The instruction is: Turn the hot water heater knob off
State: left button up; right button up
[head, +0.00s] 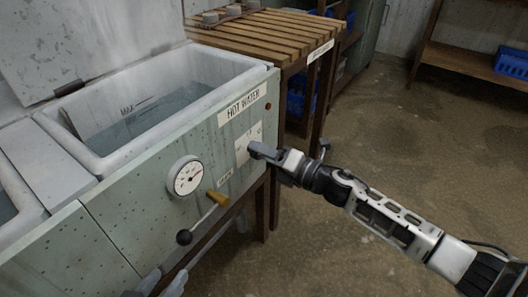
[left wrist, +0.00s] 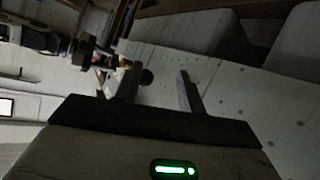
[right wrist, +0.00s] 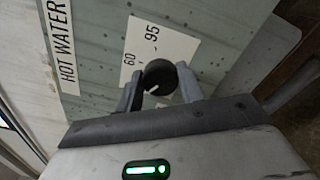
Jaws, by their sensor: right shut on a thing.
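The hot water heater knob (right wrist: 160,74) is round and black with a white pointer line, on the heater's front panel. In the right wrist view it sits between both fingers of my right gripper (right wrist: 159,85), which is shut on it. The pointer line faces the gripper, away from the 60 and 95 marks on the white dial plate (right wrist: 155,48). In the head view my right gripper (head: 262,151) covers the knob. My left gripper (left wrist: 153,78) is open with nothing between its fingers; pale parts of it show low in the head view (head: 160,285).
The heater tank (head: 185,110) holds water and bears a HOT WATER label (head: 243,103). A slatted wooden table (head: 262,35) stands behind. Floor at right is clear.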

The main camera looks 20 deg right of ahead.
jog(key=o, duration=1)
jog(key=shift+s, duration=0.1)
pick_arm(q)
jog(key=shift+a+f+g+p, duration=0.25)
jog(key=shift+f+g+p, duration=0.15)
jog(key=shift+f+p, duration=0.25)
pick_arm(e)
jog(key=v, duration=1.5)
jog(key=shift+s+d, duration=0.25)
jog(key=shift+d, duration=0.05)
pick_arm(q)
jog(key=shift+r, duration=0.15)
